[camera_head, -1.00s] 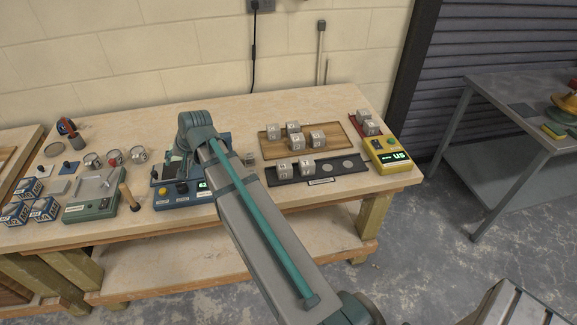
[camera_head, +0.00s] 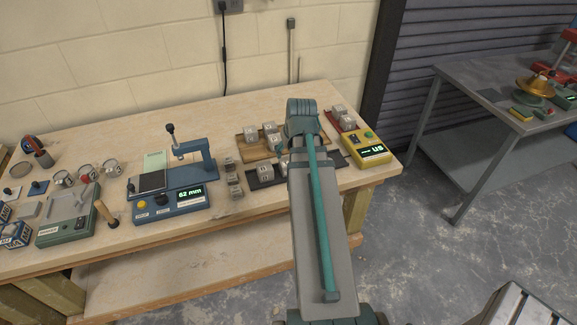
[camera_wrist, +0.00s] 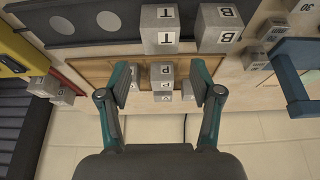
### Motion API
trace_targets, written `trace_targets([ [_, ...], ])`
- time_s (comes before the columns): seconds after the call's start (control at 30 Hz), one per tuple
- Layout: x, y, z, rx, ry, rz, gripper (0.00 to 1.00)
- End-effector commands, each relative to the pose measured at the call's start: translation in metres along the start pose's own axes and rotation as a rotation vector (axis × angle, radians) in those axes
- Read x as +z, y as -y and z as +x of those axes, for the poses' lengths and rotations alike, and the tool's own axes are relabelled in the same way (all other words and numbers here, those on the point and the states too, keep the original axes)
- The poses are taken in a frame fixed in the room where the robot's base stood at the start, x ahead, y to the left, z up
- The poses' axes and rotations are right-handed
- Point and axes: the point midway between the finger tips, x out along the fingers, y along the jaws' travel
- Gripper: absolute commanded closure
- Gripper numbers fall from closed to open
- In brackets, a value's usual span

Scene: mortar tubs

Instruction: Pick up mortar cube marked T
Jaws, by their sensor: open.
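The grey mortar cube marked T (camera_wrist: 160,32) stands on a black strip (camera_wrist: 84,38), beside the cube marked B (camera_wrist: 218,30), in the wrist view. In the head view the T cube (camera_head: 284,163) is mostly hidden by my arm. My gripper (camera_wrist: 160,80) is open and empty, its two fingers spread apart. In the wrist view its fingertips lie below the T cube, on either side of a cube marked P (camera_wrist: 161,78); their height above it is unclear.
A wooden tray (camera_wrist: 95,68) holds several cubes beside the black strip. The strip has empty round spots. Small weights (camera_head: 234,180) and a blue measuring device (camera_head: 170,203) stand left. A yellow meter (camera_head: 366,148) and a red tray (camera_head: 331,120) stand right.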

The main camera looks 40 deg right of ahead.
Motion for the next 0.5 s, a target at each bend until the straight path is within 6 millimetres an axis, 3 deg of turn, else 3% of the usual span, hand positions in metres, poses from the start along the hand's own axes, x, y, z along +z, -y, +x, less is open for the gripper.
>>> trace_targets([
  [0.2, 0.000, 0.000, 0.024, -0.001, 0.002, 0.001, 0.35],
  [0.5, 0.001, 0.001, 0.035, -0.001, 0.000, 0.001, 0.35],
])
